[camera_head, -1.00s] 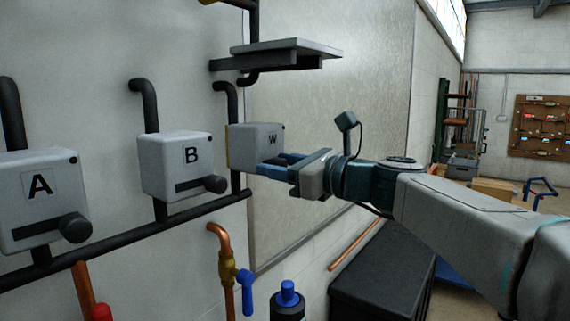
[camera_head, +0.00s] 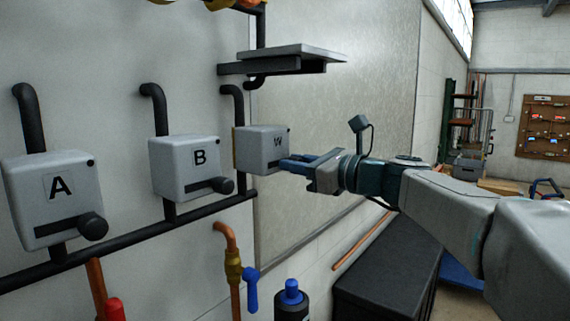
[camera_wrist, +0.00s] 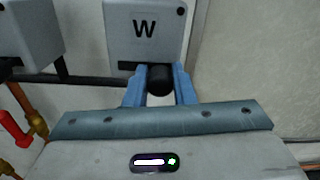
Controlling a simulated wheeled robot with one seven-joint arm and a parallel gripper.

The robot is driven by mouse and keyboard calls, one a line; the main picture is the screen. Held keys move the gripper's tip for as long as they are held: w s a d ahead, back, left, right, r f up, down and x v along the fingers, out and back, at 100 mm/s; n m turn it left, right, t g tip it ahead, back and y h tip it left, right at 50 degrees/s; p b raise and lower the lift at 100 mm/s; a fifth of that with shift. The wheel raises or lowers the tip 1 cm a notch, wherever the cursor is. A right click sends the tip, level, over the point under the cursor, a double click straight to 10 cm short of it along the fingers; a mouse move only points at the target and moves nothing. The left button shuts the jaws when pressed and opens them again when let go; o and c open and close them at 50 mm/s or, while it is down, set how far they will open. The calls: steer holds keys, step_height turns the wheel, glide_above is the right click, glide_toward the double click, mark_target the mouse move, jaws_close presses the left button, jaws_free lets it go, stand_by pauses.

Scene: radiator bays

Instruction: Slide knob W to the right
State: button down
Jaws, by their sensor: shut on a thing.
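Box W (camera_head: 263,150) is a grey wall box with a black W, at the end of the row in the head view. In the wrist view, box W (camera_wrist: 145,28) fills the top middle. Its black knob W (camera_wrist: 160,80) stands out below the letter, right of the box's middle, with dark slot showing to its left. My gripper (camera_wrist: 160,90) is shut on the knob, one blue finger on each side. In the head view, my gripper (camera_head: 288,163) reaches the lower right of the box front and the knob is hidden.
Similar boxes B (camera_head: 185,170) and A (camera_head: 55,200) with black knobs stand to the left. A shelf (camera_head: 290,54) juts out above box W. Below are a copper pipe with a blue-handled valve (camera_head: 250,285), a blue-capped bottle (camera_head: 291,300) and a dark chest (camera_head: 385,270).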

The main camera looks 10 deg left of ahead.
steer(key=shift+w+d, duration=0.1)
steer(key=shift+d, duration=0.05)
steer(key=c, duration=1.3)
jaws_free()
steer(key=shift+o, duration=0.5)
steer(key=shift+w+d, duration=0.1)
steer(key=shift+w, duration=0.05)
steer(key=b+v, duration=0.2)
steer(key=v, duration=1.2)
steer(key=shift+b, duration=0.4)
